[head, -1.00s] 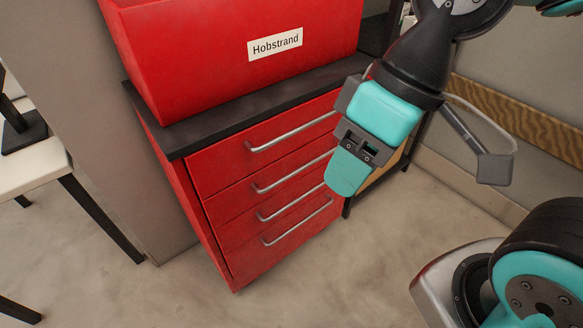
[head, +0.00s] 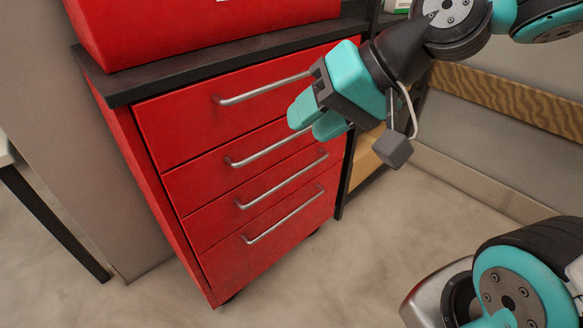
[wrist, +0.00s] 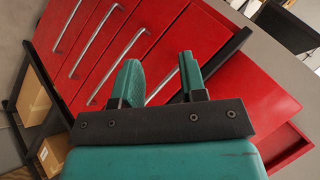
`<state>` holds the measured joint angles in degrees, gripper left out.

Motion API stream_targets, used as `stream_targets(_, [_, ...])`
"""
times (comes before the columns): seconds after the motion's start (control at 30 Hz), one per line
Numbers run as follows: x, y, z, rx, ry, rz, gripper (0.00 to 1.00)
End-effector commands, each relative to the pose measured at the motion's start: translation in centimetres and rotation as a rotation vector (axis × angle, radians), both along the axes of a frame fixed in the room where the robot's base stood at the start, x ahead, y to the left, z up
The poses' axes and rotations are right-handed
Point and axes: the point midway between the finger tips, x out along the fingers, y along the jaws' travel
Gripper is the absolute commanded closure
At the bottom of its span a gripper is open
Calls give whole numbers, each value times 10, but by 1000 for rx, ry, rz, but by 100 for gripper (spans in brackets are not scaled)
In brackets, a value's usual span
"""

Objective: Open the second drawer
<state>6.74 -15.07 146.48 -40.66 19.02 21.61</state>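The red cabinet (head: 140,190) has several stacked drawers, all closed. The second drawer (head: 195,183) from the top has a silver bar handle (head: 265,149); its right end is partly hidden behind my fingers in the head view. My gripper (head: 315,118) is open and empty, in front of the right part of the upper drawers. In the wrist view its fingers (wrist: 160,72) stand apart, with the top drawer's handle (wrist: 163,85) showing in the gap and the second handle (wrist: 118,66) left of it. I see no clear contact with a handle.
The top drawer's handle (head: 262,88) lies above, and two more handles lie below the second. A dark countertop (head: 200,70) carries a red box (head: 130,35). A dark-framed shelf with cardboard boxes (wrist: 35,98) stands beside the cabinet. The floor in front (head: 370,235) is clear.

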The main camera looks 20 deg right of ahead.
Motion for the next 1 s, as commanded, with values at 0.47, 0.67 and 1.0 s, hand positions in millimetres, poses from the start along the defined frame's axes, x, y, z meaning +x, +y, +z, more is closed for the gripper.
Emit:
stream_targets(0.47, [72,-76,-142,488,-104,-594,62])
stream_targets(0.67, [85,-112,-169,670,-155,-762,62])
stream_targets(1.0, [96,-126,-169,763,-175,-829,62])
